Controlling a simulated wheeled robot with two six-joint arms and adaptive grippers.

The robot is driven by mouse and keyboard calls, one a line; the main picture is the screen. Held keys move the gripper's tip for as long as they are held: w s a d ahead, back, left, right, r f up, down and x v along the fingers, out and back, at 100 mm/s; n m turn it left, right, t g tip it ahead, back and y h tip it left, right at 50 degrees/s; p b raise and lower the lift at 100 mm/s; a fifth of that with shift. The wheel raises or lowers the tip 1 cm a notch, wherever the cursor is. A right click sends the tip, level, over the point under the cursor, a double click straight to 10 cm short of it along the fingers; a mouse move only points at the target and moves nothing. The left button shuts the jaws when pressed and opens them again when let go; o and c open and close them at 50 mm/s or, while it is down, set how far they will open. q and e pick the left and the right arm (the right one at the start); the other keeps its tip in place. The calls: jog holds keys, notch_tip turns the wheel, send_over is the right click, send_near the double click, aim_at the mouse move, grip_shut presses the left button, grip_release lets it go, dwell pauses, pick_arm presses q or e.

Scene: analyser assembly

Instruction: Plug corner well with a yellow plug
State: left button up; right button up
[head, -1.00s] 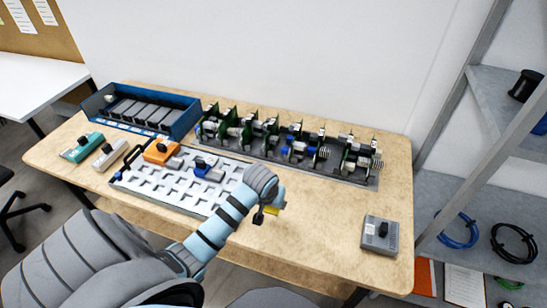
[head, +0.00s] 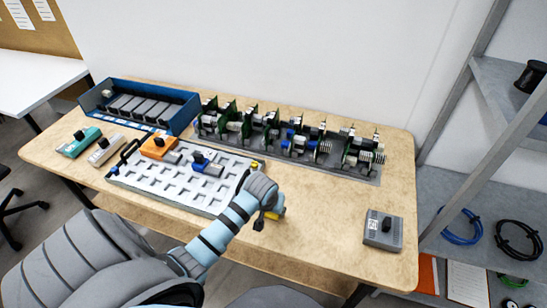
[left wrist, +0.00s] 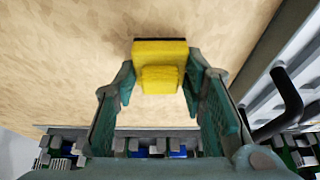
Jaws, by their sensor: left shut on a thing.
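A yellow plug (left wrist: 160,56) with a smaller raised block sits between the fingers of my left gripper (head: 269,216) in the left wrist view. The gripper is shut on it, and a bit of yellow (head: 278,212) shows beside the fingers in the head view. The gripper is off the right end of the white tray (head: 150,194) with its rows of wells, over bare table. A small yellow piece (head: 255,165) shows at the tray's far right corner; I cannot tell whether it is seated in a well. My arm hides the tray's near right corner. My right gripper is out of view.
An orange module (head: 157,147) and a blue module (head: 199,157) are on the tray. A rack of green boards (head: 290,152) and a blue bin (head: 187,113) stand behind. Teal (head: 80,142) and grey (head: 105,151) modules lie left; a grey box (head: 383,230) stands right.

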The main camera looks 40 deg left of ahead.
pick_arm(q)
jog(key=shift+f, duration=0.15)
jog(key=o, duration=1.3)
jog(key=shift+o, duration=0.2)
